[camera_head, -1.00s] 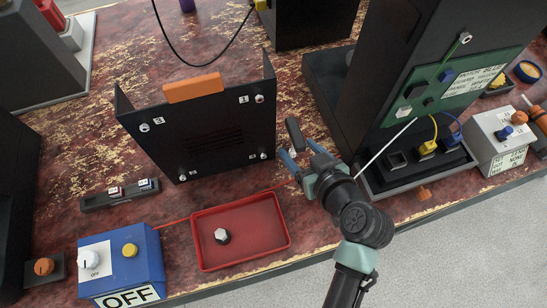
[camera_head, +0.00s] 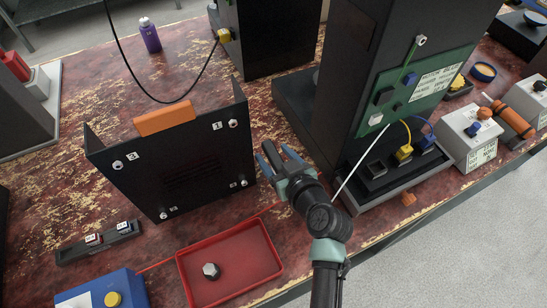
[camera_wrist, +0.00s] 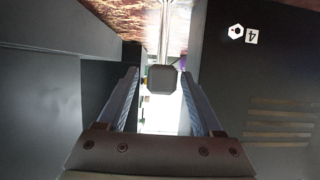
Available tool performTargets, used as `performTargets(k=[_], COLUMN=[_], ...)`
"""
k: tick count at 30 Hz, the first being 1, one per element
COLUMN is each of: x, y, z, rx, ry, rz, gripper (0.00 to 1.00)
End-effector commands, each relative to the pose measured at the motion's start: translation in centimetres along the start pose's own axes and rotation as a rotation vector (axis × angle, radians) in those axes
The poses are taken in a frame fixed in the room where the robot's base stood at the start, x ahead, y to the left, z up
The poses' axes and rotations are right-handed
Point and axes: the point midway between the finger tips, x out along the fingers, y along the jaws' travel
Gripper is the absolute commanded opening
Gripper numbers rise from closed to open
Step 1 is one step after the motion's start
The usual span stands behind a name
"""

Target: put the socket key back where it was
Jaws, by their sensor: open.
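A dark-handled tool that looks like the socket key (camera_head: 270,150) is just beyond my fingertips, right of the black panel. In the wrist view its dark block-shaped end (camera_wrist: 163,78) sits between the fingers, with a bright metal shaft running from it to the top edge. Gaps show on both sides, so the fingers appear not to touch it. My gripper (camera_head: 275,158) is open; its fingers (camera_wrist: 163,95) also show in the wrist view. I cannot tell what the key rests on.
The black panel (camera_head: 175,150) with numbered screws stands left of my gripper. A tall dark cabinet (camera_head: 345,80) stands close on the right. A red tray (camera_head: 245,265) with a hex nut lies in front. A dark holder (camera_head: 100,240) lies at left.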

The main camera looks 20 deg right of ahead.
Motion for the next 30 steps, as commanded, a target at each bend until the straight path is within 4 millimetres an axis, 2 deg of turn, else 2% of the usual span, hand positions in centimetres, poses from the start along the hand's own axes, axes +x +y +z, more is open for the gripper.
performTargets(k=[3, 7, 17, 28, 30], x=[1.9, 3.3, 3.9, 3.9, 3.9], y=[0.0, 0.0, 0.0, 0.0, 0.0], z=[-0.1, 0.0, 0.0, 0.0, 0.0], rx=[-0.002, -0.001, -0.001, -0.001, -0.001], ry=[0.0, -0.001, 0.0, -0.001, -0.001], rz=[-0.001, 0.0, 0.001, 0.001, 0.001], gripper=[0.68, 0.68, 0.68, 0.03, 0.0])
